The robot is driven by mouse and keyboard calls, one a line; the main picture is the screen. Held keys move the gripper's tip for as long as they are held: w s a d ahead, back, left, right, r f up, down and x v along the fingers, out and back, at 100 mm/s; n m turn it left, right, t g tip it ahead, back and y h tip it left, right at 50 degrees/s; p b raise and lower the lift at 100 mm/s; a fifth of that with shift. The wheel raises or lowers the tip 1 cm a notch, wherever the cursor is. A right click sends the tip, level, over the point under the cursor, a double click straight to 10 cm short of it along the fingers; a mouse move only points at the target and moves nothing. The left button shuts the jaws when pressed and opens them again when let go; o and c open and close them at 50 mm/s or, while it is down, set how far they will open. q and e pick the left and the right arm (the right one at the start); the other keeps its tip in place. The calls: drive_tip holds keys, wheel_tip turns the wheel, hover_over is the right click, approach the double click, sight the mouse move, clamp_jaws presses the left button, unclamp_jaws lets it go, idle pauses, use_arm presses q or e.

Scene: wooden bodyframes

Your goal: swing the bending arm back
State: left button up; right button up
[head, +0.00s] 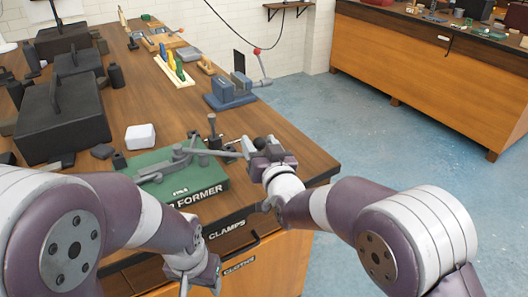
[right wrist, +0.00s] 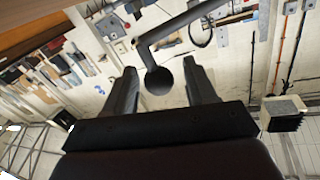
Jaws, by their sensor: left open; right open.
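The green former block (head: 180,176), lettered "FORMER", sits near the front edge of the wooden bench. Its grey bending arm (head: 226,153) reaches right from the block towards my right gripper (head: 257,149). In the right wrist view, the dark ball knob (right wrist: 158,80) at the end of a grey rod (right wrist: 182,22) lies between the spread fingers of my right gripper (right wrist: 160,88). Gaps show on both sides of the knob, so the jaws are not closed on it. My left gripper (head: 192,279) is low in front of the bench front, away from the former, open and empty.
A white block (head: 140,136) and dark boxes (head: 62,118) stand left of the former. A blue vise-like tool (head: 230,90) with a red-knobbed lever stands behind it. Bench front carries "CLAMPS" lettering (head: 227,229). Open floor lies right.

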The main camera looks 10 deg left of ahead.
drive_tip(key=v, duration=1.2)
drive_tip(key=shift+s+b, duration=0.2)
drive_tip(key=shift+b, duration=0.25)
drive_tip(key=s+d+f+n+g+h, duration=0.1)
drive_tip(key=s+d+f+g+h, duration=0.1)
drive_tip(key=s+d+f+g, duration=0.4)
drive_tip(key=s+d+f+g+h, duration=0.1)
drive_tip(key=f+g+h, duration=0.2)
drive_tip(key=f, duration=0.6)
drive_tip(key=s+d+f+m+g+h, duration=0.25)
drive_tip(key=s+d+g, duration=0.35)
drive_tip(key=s+d, duration=0.45)
drive_tip(key=w+d+r+p, duration=0.1)
drive_tip(key=d+r+p, duration=0.1)
drive_tip(key=r+p, duration=0.5)
drive_tip(key=w+d+r+m+p, duration=0.1)
drive_tip(key=d+r+p, duration=0.2)
drive_tip(key=r+p, duration=0.4)
drive_tip(key=shift+d+h, duration=0.2)
drive_tip(key=shift+h, duration=0.15)
